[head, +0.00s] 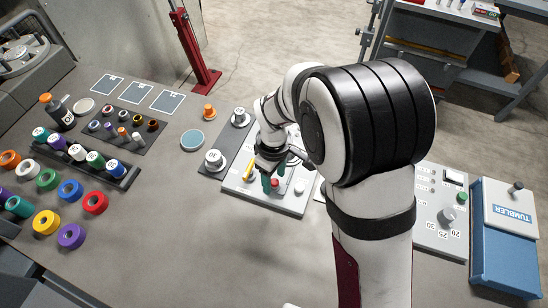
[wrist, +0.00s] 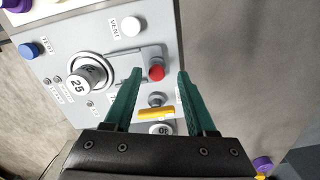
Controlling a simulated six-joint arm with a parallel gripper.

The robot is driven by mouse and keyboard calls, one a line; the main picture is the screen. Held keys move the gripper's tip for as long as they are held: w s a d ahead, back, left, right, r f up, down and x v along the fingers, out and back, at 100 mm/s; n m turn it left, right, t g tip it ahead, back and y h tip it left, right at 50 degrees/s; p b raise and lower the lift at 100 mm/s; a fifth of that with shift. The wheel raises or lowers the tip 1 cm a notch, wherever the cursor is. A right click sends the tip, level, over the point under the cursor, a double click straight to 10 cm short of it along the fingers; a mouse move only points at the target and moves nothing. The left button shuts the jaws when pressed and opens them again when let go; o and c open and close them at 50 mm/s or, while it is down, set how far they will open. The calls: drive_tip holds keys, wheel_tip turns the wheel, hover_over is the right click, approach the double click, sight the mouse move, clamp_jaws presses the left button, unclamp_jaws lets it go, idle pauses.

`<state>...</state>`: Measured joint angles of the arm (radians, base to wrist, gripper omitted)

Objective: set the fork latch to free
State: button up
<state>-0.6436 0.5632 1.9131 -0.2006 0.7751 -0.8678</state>
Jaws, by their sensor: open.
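My gripper (wrist: 158,76) is open, with its two green fingers pointing at a light grey control panel (wrist: 60,57). A red knob (wrist: 156,72) shows between the fingertips in the wrist view, beside a grey bracket-like outline on the panel. I see no clear contact with it. The red knob also shows in the head view (head: 277,184), just beside my gripper (head: 269,183). A yellow bar (wrist: 156,113) lies nearer the palm, between the fingers. No label reading free is legible, and I cannot tell the latch's setting.
A dial marked 25 (wrist: 80,84), a white button (wrist: 131,26) by VENT and a blue button (wrist: 29,50) by TEST share the panel. A blue tumbler box (head: 506,255) stands right. Coloured rings and a rack (head: 118,176) stand left.

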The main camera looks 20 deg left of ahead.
wheel_tip(320, 180, up, 13)
drive_tip(key=shift+d, duration=0.1)
idle(0.3)
drive_tip(key=s+d+r+m+y, duration=0.1)
drive_tip(key=s+d+r+m, duration=0.1)
drive_tip(key=s+d+m, duration=0.4)
drive_tip(key=s+d+r+m, duration=0.2)
drive_tip(key=d+m, duration=0.3)
drive_tip(key=d, duration=0.3)
drive_tip(key=s+d+f+m, duration=0.2)
drive_tip(key=s+d+m, duration=0.3)
drive_tip(key=s+m, duration=0.4)
drive_tip(key=shift+s+d+f+m+y, duration=0.15)
drive_tip(key=shift+s+m+y, duration=0.15)
drive_tip(key=shift+s+y, duration=0.1)
